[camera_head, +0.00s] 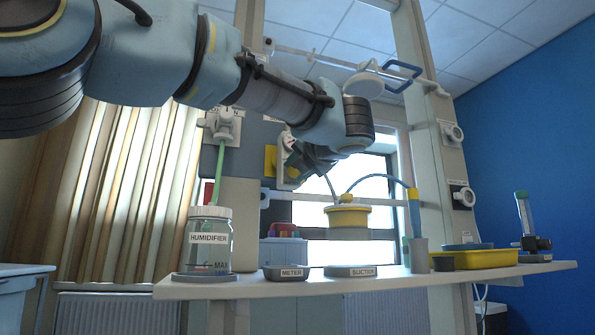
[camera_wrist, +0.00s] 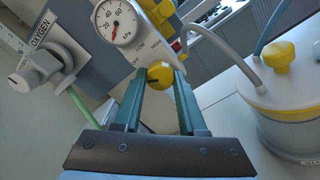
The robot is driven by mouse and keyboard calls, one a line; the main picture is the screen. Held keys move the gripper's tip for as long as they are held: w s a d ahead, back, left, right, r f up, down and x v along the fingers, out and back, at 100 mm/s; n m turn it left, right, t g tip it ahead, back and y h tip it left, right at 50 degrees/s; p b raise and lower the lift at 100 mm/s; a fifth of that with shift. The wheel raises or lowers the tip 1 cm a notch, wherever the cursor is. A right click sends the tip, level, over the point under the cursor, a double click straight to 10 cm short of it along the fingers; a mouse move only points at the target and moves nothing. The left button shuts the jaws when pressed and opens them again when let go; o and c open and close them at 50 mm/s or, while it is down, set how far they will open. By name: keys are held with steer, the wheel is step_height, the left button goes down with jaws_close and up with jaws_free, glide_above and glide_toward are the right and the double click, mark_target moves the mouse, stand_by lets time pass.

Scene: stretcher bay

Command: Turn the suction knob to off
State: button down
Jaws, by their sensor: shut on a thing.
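The suction knob (camera_wrist: 159,74) is a small round yellow knob in the wrist view. It sits on a grey panel below a round white kPa gauge (camera_wrist: 118,22). My gripper (camera_wrist: 159,82) is shut on the knob, with one greenish finger on each side of it. In the head view my gripper (camera_head: 297,168) is at the wall panel, and my wrist and fingers hide the knob there.
A white oxygen valve (camera_wrist: 42,68) is left of the gauge. A yellow-lidded suction jar (camera_head: 348,220) with hoses is right of my gripper. The humidifier jar (camera_head: 210,252), trays and a yellow basin (camera_head: 472,259) stand on the shelf (camera_head: 420,278) below.

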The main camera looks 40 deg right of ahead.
steer(key=shift+c, duration=2.3)
jaws_free()
steer(key=v, duration=1)
steer(key=shift+s+a+b, duration=0.15)
steer(key=shift+s+b, duration=0.2)
steer(key=shift+s, duration=0.05)
